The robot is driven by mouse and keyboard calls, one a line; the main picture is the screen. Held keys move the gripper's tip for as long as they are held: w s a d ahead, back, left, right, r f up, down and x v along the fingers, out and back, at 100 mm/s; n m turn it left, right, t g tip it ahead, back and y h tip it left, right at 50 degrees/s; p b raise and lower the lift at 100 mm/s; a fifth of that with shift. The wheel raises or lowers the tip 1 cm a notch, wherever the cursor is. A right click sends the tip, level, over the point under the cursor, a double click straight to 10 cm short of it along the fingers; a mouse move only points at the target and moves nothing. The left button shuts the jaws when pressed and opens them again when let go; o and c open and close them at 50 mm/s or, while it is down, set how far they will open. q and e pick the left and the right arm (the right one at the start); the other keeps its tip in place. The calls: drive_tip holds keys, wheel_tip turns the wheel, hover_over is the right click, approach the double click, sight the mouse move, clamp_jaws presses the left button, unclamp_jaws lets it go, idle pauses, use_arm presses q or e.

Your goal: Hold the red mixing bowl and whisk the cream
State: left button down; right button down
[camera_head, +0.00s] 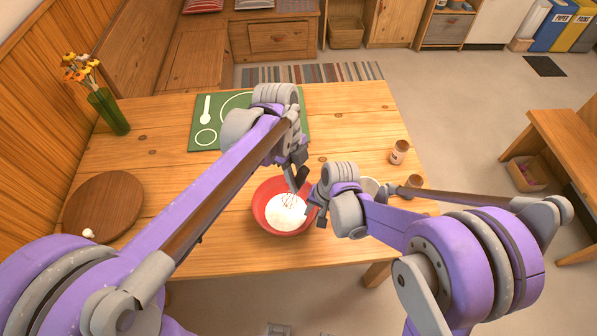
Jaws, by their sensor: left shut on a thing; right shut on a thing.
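The red mixing bowl (262,220) stands upright on the wooden table and holds white cream (284,217). My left gripper (299,180) is above the bowl, shut on the whisk (290,201). The whisk's wires reach down into the bowl at the cream; how deep they sit is hard to tell. My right gripper (313,203) is at the bowl's right rim and shut on it. The gripper hides part of that rim.
The table (345,120) carries a round wooden board (103,208), a flower vase (108,112), a green mat (205,130) and a small jar (399,152). A white container (370,186) and brown jar (414,182) are partly hidden behind my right arm.

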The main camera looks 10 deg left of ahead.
use_arm(q)
drive_tip(key=shift+w+a+f, duration=0.1)
drive_tip(key=shift+a+f, duration=0.05)
drive_tip(key=shift+f, duration=0.6)
drive_tip(key=shift+w+a+f, duration=0.1)
drive_tip(key=shift+a+f, duration=0.1)
drive_tip(key=shift+f, duration=0.6)
drive_tip(key=shift+w+a+f, duration=0.1)
drive_tip(key=shift+a+f, duration=0.05)
drive_tip(key=shift+f, duration=0.6)
drive_tip(key=shift+s, duration=0.15)
